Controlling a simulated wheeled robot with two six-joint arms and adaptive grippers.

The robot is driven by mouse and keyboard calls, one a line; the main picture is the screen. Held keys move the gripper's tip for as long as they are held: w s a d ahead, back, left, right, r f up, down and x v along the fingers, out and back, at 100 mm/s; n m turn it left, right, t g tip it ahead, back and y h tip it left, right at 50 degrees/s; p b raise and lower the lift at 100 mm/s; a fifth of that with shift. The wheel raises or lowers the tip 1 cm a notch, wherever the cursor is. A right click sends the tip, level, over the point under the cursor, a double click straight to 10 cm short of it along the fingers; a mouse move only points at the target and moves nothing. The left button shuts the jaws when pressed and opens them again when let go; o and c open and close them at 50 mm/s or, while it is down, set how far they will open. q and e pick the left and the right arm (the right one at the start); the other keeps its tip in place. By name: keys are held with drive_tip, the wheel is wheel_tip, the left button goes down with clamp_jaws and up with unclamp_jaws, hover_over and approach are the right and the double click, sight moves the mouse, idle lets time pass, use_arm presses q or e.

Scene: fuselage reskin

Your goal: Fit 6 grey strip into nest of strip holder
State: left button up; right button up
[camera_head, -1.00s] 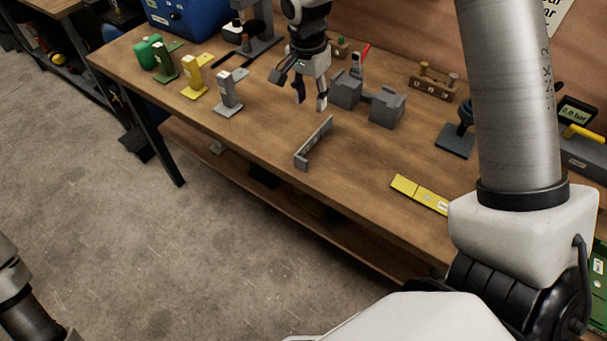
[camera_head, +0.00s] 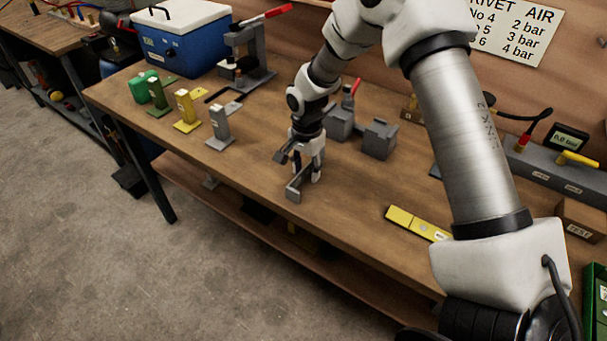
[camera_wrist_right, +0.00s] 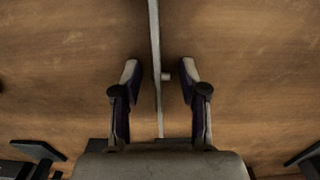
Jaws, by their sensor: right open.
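The grey strip (camera_head: 293,190) stands on edge on the wooden bench in the head view, partly hidden behind my right gripper (camera_head: 306,172). In the right wrist view the strip (camera_wrist_right: 156,50) shows as a thin upright line between the two fingers (camera_wrist_right: 159,80). My right gripper is open, with a finger on each side of the strip and a gap to each. A small peg on the strip points toward the right finger. A grey fixture with two blocks (camera_head: 379,139), which looks like the strip holder, stands behind and to the right; its middle is partly hidden. My left gripper is out of view.
Green, yellow and grey upright stands (camera_head: 219,128) are at the left of the bench. A yellow flat strip (camera_head: 417,223) lies at the front right. A blue cooler box (camera_head: 180,40) and a red-handled press (camera_head: 249,55) stand at the back. Bench between strip and yellow piece is clear.

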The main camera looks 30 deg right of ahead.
drive_tip(key=shift+s+r, duration=0.1)
clamp_jaws()
drive_tip(key=shift+r, duration=0.1)
